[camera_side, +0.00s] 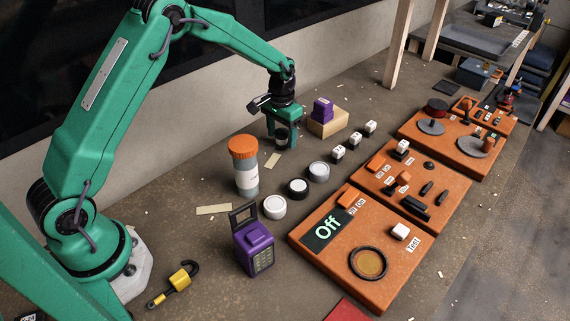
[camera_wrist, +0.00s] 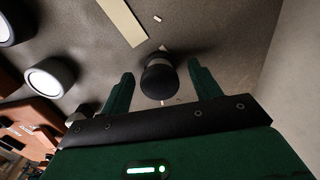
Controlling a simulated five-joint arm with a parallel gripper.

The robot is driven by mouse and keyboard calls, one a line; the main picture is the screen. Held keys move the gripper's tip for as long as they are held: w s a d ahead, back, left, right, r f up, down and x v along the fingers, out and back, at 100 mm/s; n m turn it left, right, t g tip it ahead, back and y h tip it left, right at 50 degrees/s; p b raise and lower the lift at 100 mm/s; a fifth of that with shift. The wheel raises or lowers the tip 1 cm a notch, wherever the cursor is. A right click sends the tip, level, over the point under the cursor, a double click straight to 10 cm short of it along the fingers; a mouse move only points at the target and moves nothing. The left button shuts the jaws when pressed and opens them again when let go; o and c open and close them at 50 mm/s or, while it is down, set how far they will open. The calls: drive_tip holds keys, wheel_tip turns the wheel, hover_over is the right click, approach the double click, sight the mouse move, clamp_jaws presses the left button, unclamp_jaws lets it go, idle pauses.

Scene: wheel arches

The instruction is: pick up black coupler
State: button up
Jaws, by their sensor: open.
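The black coupler (camera_wrist: 159,82) is a short dark cylinder with a rounded end. In the wrist view it lies between the two green fingers of my gripper (camera_wrist: 161,68), with a visible gap on each side. In the side view my gripper (camera_side: 282,138) points down at the bench, open around the coupler (camera_side: 281,133), which is partly hidden by the fingers. I cannot tell whether a finger touches it.
An orange-capped bottle (camera_side: 246,165) stands left of my gripper. A wooden block (camera_side: 327,123) carrying a purple piece (camera_side: 322,108) is close on the right. Several round pucks (camera_side: 297,189) and white cubes (camera_side: 338,152) lie nearer the orange boards (camera_side: 420,194).

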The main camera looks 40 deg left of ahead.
sight(282, 133)
drive_tip(key=shift+f, duration=0.45)
drive_tip(key=c, duration=1.1)
drive_tip(key=shift+o, duration=0.2)
drive_tip(key=shift+r, duration=0.2)
drive_tip(key=shift+r, duration=0.5)
drive_tip(key=r, duration=0.3)
drive_tip(key=shift+s+d+r, duration=0.1)
drive_tip(key=shift+d+r, duration=0.05)
drive_tip(key=shift+d, duration=0.1)
drive_tip(key=s+d+r, duration=0.5)
drive_tip(key=d+r, duration=0.1)
drive_tip(key=d, duration=0.3)
drive_tip(key=shift+s+d+r, duration=0.15)
drive_tip(key=shift+d+r, duration=0.05)
drive_tip(key=shift+d, duration=0.2)
